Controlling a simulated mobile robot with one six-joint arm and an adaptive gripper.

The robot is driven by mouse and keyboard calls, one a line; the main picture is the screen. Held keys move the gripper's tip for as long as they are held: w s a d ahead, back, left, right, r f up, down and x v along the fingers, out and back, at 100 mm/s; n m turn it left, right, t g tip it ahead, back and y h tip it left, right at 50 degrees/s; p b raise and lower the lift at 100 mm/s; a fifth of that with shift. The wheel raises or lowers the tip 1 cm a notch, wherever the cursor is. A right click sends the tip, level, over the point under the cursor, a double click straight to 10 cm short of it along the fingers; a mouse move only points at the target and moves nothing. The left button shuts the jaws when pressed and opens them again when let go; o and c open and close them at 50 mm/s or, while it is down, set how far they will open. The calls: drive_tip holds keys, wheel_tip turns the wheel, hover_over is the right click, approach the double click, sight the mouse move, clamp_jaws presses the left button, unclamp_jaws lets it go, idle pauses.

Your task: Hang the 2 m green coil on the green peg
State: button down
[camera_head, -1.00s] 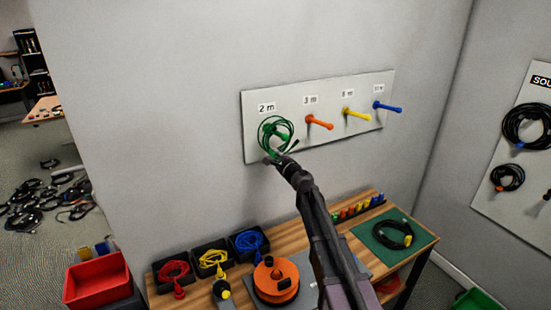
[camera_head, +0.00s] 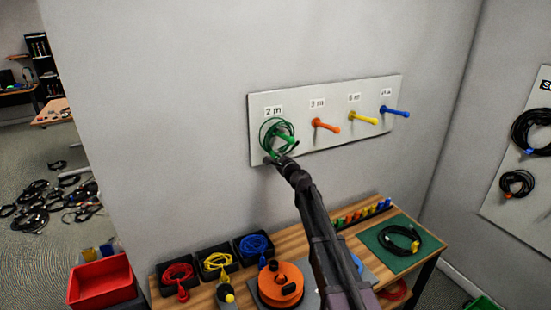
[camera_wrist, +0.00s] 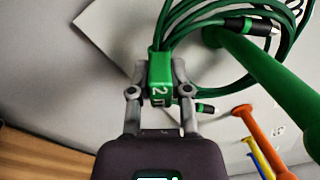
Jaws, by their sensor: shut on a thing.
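The green coil (camera_head: 262,133) is at the 2 m label on the wall board, around the green peg (camera_head: 289,140). The peg's free end sticks out in front of the loops. In the wrist view the coil's strands (camera_wrist: 190,22) run on both sides of the green peg (camera_wrist: 275,82), which appears to pass through them. My gripper (camera_head: 277,158) is just below the peg. In the wrist view my gripper (camera_wrist: 161,78) is shut on the coil's green 2 m tag (camera_wrist: 160,64). The contact between loops and peg is unclear.
The peg board (camera_head: 350,138) also has bare orange (camera_head: 326,126), yellow (camera_head: 364,118) and blue (camera_head: 397,112) pegs to the right. Below, the wooden bench (camera_head: 295,243) holds black bins with cables, an orange reel (camera_head: 281,284) and a green mat (camera_head: 385,259).

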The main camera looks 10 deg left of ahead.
drive_tip(key=shift+w+a+f+b, duration=0.1)
drive_tip(key=shift+w+f+b, duration=0.05)
drive_tip(key=shift+f+b, duration=0.5)
drive_tip(key=shift+f, duration=0.1)
drive_tip(key=shift+c, duration=2.4)
unclamp_jaws()
drive_tip(key=v, duration=1.2)
